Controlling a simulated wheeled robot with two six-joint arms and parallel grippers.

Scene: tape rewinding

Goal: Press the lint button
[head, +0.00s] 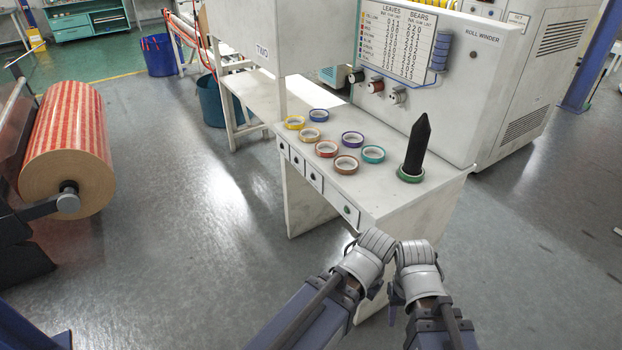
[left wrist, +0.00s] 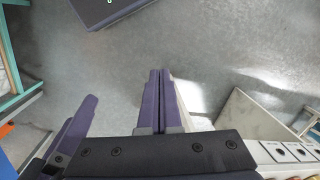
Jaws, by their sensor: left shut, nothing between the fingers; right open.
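Some plates show at the lower right of the left wrist view (left wrist: 270,148). My left gripper (left wrist: 162,74) is shut and empty, its fingers clear of the table front. My right gripper (head: 396,294) is open, low before the table's near corner, mostly hidden by my arm.
Several coloured tape rings (head: 326,149) lie on the white table (head: 260,100). A black cone (head: 417,147) stands in a green ring near the right edge. A machine cabinet (head: 500,80) stands behind. A large striped roll (head: 68,142) is at left. Floor between is clear.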

